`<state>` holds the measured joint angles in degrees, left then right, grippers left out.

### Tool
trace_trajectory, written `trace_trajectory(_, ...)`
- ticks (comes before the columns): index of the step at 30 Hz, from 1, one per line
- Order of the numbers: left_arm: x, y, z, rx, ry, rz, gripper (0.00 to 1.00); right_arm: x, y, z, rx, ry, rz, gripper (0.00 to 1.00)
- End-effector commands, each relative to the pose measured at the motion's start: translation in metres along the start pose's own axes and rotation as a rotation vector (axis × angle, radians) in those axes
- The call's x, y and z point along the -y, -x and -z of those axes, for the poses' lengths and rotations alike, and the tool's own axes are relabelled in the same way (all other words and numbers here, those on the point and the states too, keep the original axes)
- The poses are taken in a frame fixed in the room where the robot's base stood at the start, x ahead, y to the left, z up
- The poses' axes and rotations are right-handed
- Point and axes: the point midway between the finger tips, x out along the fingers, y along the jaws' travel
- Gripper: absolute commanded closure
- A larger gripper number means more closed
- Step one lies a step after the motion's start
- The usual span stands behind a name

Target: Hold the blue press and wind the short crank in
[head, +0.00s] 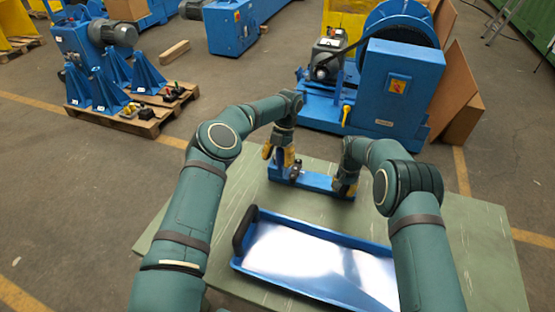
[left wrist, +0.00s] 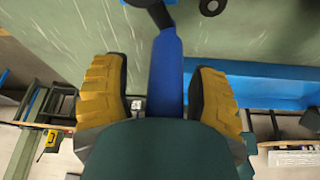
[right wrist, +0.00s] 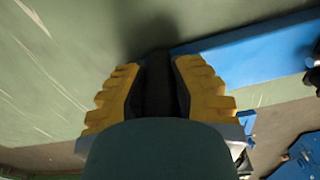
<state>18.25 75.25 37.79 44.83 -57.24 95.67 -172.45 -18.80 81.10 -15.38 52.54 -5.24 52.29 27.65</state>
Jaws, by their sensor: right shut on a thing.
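The blue press (head: 315,181) lies on the green table, with a low blue base and a taller part at its left end. My left gripper (head: 281,154) is over that left end. In the left wrist view its yellow fingers (left wrist: 160,95) stand apart on both sides of an upright blue bar (left wrist: 167,70), with gaps showing. The bar meets a dark piece at its top; I cannot tell whether it is the short crank. My right gripper (head: 345,186) is at the press's right end, and in the right wrist view it is shut on a dark grip (right wrist: 158,85) beside the blue base (right wrist: 250,50).
A blue tray (head: 240,262) with a shiny floor and a dark handle lies at the front of the green table (head: 480,240). Blue machines (head: 390,95) stand on the floor beyond. Bare table lies left and right of the tray.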

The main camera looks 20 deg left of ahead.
Motion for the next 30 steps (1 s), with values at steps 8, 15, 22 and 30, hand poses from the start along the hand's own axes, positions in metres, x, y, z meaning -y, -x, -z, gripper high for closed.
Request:
trace_trajectory(8,0.001,0.004,0.002,0.000,-0.002,0.001,0.41,-0.002,-0.003,-0.001,0.005,-0.001,-0.004,1.00)
trace_trajectory(15,0.001,0.039,0.016,0.002,-0.002,0.000,0.41,-0.002,-0.003,-0.002,0.006,-0.001,-0.004,1.00)
trace_trajectory(22,0.000,0.075,0.031,0.001,-0.001,0.001,0.41,-0.002,-0.003,-0.002,0.007,-0.001,-0.004,1.00)
trace_trajectory(30,0.000,0.092,0.038,0.000,-0.001,0.000,0.41,-0.002,-0.003,-0.002,0.007,-0.001,-0.005,1.00)
